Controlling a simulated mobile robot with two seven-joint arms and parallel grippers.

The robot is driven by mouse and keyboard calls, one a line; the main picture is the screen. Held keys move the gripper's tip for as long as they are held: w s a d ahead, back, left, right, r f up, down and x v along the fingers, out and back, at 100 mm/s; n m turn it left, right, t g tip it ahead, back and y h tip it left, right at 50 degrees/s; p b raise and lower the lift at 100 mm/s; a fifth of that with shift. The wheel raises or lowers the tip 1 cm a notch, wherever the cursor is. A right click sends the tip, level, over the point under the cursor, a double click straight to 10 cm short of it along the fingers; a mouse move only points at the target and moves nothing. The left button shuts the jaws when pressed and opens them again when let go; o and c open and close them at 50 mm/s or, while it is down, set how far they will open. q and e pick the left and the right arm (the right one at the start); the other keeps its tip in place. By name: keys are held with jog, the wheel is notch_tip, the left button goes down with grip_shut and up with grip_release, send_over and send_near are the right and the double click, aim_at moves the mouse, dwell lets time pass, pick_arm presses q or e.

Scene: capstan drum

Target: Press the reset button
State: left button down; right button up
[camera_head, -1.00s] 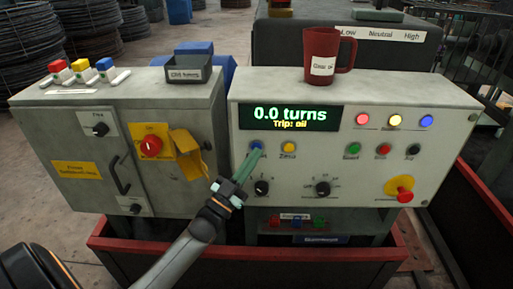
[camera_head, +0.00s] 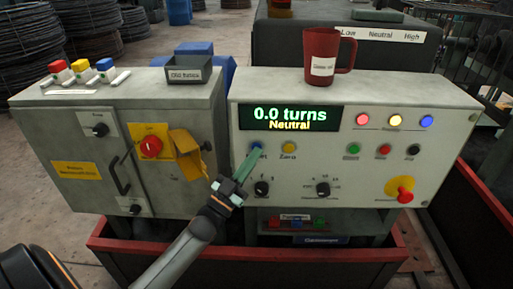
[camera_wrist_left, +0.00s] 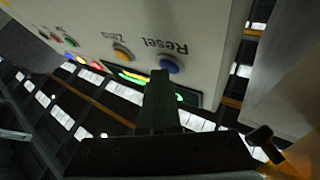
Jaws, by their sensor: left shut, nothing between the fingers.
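The blue reset button (camera_head: 256,147) is on the control panel's front (camera_head: 370,165), just below the left end of the display (camera_head: 290,118). The display reads "0.0 turns" and "Neutral". My left gripper (camera_head: 252,155) is shut and empty, its green fingertips at the button's lower edge. In the left wrist view the panel appears upside down. There the blue button (camera_wrist_left: 169,65) sits beside the "Reset" label, and my shut fingertips (camera_wrist_left: 160,76) overlap its edge. I cannot tell whether they touch it. My right gripper is not in view.
A yellow Zero button (camera_head: 288,148) sits right of the reset button, with two black knobs below. A red emergency stop (camera_head: 404,195) is at the lower right. A red mug (camera_head: 328,56) stands on top. A grey cabinet (camera_head: 90,185) with an open yellow flap (camera_head: 187,154) is at left.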

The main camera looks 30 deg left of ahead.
pick_arm(q)
jog(key=shift+s+d+p, duration=0.4)
jog(key=shift+s, duration=0.25)
jog(key=s+d, duration=0.1)
jog(key=s+p, duration=0.1)
jog(key=s, duration=0.1)
jog(key=s+d+p, duration=0.1)
jog(key=shift+s+d, duration=0.15)
jog(key=shift+d, duration=0.15)
dwell(0.7)
